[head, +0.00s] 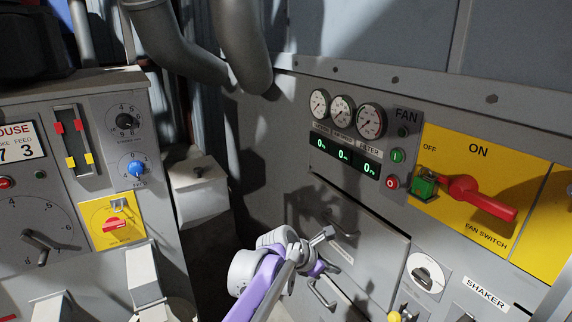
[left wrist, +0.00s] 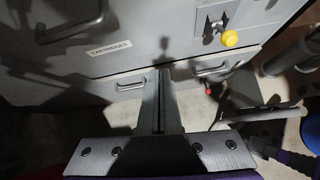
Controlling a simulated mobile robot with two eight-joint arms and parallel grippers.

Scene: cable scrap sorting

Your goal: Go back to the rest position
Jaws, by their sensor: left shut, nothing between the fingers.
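My left gripper (head: 323,236) shows low in the middle of the head view, at the end of a purple and grey arm. It is in front of the grey cabinet (head: 268,170) and its lower drawers. In the left wrist view its fingers (left wrist: 162,85) are together with nothing between them, over the drawer fronts and the floor. Whether it touches the cabinet cannot be told; it appears apart.
The fan switch (head: 480,197) has a red lever on a yellow plate, with a green block at its left. Drawer handles (head: 322,294) stick out near my left gripper. A yellow knob (left wrist: 230,38) juts out right of the fingers. A control panel (head: 75,215) stands at left.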

